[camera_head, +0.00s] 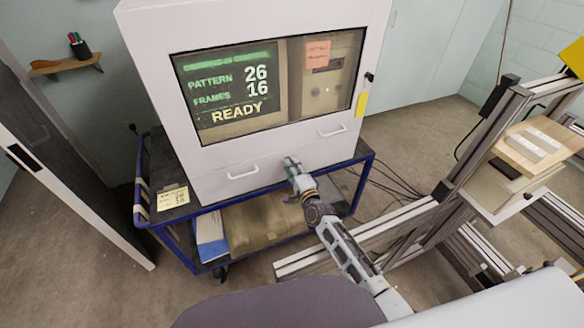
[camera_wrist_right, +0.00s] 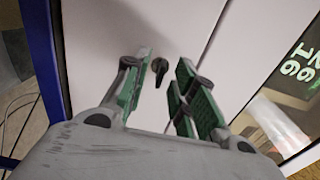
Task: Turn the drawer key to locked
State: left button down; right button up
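The dark drawer key (camera_wrist_right: 160,68) sits in the white drawer front (camera_wrist_right: 100,30) in the right wrist view. Its bow looks long along that picture's up-down direction; whether this is locked is not shown. My right gripper (camera_wrist_right: 161,80) is open, with a green-padded finger on each side of the key and gaps between; no contact is visible. In the head view my right gripper (camera_head: 291,164) is at the front of the white cabinet (camera_head: 215,185), between the two drawer handles, and hides the key. My left gripper is not in view.
The cabinet stands on a blue-framed cart (camera_head: 182,232). Its screen (camera_head: 232,90) reads READY. A yellow tag (camera_head: 361,104) hangs at the cabinet's right edge. Drawer handles (camera_head: 243,173) and (camera_head: 332,131) stick out beside my gripper. A metal frame (camera_head: 465,160) stands at the right.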

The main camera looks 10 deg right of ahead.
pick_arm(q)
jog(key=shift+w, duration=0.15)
pick_arm(e)
grip_shut()
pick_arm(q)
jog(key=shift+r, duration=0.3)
pick_arm(e)
jog(key=shift+n, duration=0.5)
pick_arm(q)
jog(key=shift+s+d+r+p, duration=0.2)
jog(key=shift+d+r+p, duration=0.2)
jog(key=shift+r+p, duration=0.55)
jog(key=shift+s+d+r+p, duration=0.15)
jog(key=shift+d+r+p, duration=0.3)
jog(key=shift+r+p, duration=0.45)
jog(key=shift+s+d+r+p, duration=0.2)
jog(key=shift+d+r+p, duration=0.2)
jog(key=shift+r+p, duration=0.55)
pick_arm(e)
jog(key=shift+n, duration=8.5)
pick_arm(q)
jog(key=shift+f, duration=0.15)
